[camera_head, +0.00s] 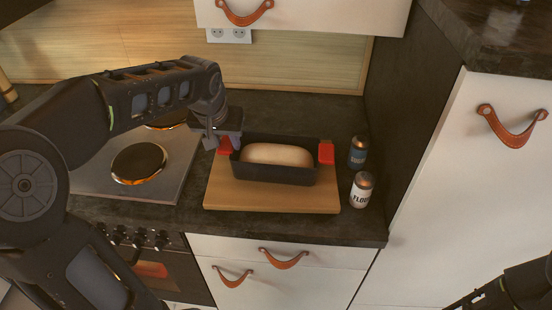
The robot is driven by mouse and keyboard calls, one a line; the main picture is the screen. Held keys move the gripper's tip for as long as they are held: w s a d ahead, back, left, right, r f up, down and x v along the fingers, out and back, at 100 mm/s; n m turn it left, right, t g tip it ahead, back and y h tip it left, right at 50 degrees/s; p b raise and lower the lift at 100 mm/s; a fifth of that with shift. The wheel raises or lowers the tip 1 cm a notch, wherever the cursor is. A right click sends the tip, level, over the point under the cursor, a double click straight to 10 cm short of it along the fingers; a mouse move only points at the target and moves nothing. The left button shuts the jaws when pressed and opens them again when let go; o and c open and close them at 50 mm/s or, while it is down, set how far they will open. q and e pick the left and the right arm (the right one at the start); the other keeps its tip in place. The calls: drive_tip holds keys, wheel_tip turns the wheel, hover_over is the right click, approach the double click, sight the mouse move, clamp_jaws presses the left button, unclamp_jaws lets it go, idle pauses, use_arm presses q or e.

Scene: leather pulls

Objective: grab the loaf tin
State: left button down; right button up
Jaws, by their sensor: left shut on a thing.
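The loaf tin (275,174) is dark, with a pale loaf (277,154) inside and a red grip at each end. It sits on a wooden board (270,199) on the counter. My left gripper (218,143) is at the tin's left end, shut on the tin by its left red grip (225,146). The fingertips are partly hidden by the gripper's own body. The right red grip (326,153) is free. Of my right arm, only a part shows at the bottom right corner; its gripper is out of view.
A blue-labelled shaker (357,152) and a white flour shaker (361,189) stand just right of the board. A hob with a glowing plate (139,163) lies to the left. A tall cabinet (490,190) bounds the right, and a wall cupboard (310,16) hangs above.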

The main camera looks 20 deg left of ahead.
use_arm(q)
drive_tip(key=shift+r, duration=0.2)
drive_tip(key=shift+w+r, duration=0.1)
drive_tip(key=shift+r, duration=0.2)
wheel_tip(320, 180, up, 9)
drive_tip(key=shift+b, duration=0.3)
drive_tip(key=shift+d+r, duration=0.1)
idle(0.6)
